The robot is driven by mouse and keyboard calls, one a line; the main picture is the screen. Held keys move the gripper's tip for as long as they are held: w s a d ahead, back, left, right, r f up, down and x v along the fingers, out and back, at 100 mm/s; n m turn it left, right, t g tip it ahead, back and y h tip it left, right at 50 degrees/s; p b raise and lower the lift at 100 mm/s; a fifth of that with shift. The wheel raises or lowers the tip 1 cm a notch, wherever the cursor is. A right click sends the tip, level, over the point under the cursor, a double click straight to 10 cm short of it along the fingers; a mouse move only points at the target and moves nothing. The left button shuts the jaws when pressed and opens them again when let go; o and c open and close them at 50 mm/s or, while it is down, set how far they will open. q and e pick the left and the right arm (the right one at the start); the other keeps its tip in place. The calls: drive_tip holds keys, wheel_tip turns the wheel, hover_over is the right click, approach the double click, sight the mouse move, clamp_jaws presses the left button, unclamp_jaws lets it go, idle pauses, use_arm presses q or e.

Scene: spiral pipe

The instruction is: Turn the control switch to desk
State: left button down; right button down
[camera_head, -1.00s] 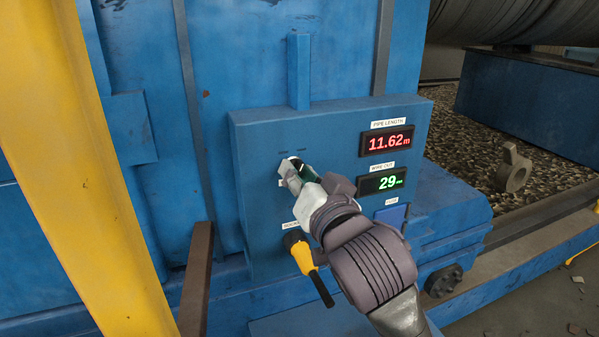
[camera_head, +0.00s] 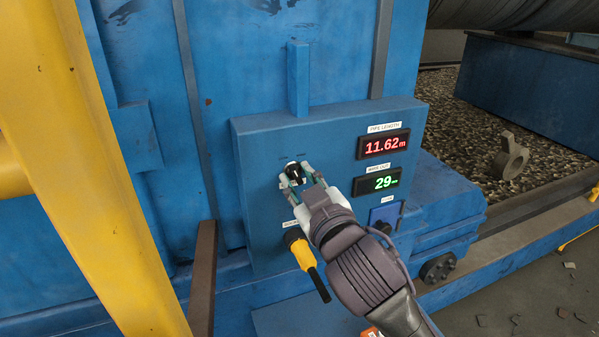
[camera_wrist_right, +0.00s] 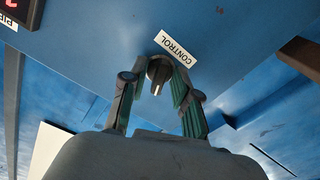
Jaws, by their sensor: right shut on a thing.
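The control switch (camera_head: 293,170) is a small dark knob on the front of the blue control panel (camera_head: 255,160), left of the displays. In the right wrist view the knob (camera_wrist_right: 157,76) shows below a white label reading CONTROL (camera_wrist_right: 176,48). My right gripper (camera_head: 299,178) is at the panel with one finger on each side of the knob, shut on it. In the wrist view its green-padded fingers (camera_wrist_right: 160,90) flank the knob. The gripper hides part of the knob and the panel around it. My left gripper is not in view.
A red display (camera_head: 384,145) reads 11.62 m and a green one (camera_head: 378,183) reads 29. A yellow-and-black plug (camera_head: 302,252) sticks out below the switch. A blue button plate (camera_head: 385,215) sits lower right. A yellow post (camera_head: 80,150) stands at left.

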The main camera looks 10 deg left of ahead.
drive_tip(key=shift+n, duration=0.7)
drive_tip(key=shift+p, duration=0.35)
drive_tip(key=c, duration=1.2)
unclamp_jaws()
drive_tip(key=shift+s, duration=0.1)
drive_tip(key=v, duration=1.2)
